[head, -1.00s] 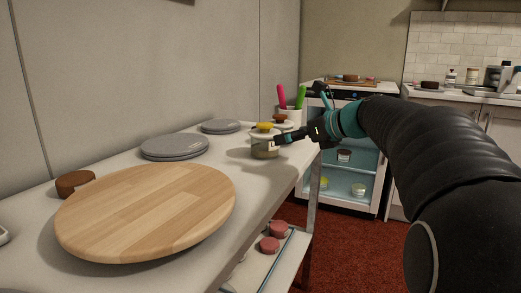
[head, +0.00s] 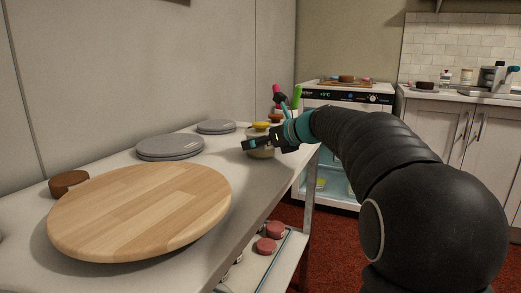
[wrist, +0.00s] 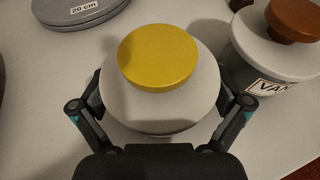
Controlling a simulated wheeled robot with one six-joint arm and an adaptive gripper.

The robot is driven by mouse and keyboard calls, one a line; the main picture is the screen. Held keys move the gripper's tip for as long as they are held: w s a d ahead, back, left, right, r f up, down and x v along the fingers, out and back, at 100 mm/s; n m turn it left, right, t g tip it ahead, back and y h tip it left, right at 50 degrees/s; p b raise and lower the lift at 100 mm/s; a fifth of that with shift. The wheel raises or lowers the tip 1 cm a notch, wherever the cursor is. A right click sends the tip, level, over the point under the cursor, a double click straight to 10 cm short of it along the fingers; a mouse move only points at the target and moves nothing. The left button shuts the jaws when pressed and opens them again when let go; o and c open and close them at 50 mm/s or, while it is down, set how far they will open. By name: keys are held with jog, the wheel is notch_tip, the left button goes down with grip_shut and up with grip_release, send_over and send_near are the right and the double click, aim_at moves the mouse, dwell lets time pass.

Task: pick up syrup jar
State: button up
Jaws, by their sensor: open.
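A jar with a yellow knob on a pale lid, which I take for the syrup jar (wrist: 158,57), stands upright on the white table. Its label is not readable in the wrist view. It also shows in the head view (head: 260,126), partly hidden behind my gripper. My gripper (wrist: 162,112) is open, with one finger on each side of the jar. I cannot tell whether the fingers touch it. In the head view my gripper (head: 256,144) is at the jar near the table's right edge.
A second jar with a brown knob and a label starting "VAN" (wrist: 272,52) stands close on the right. A wooden turntable (head: 140,208) fills the near table. A lower shelf (head: 262,268) holds reddish-lidded jars.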

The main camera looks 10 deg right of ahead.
jog(key=c, duration=1.2)
jog(key=shift+r, duration=0.1)
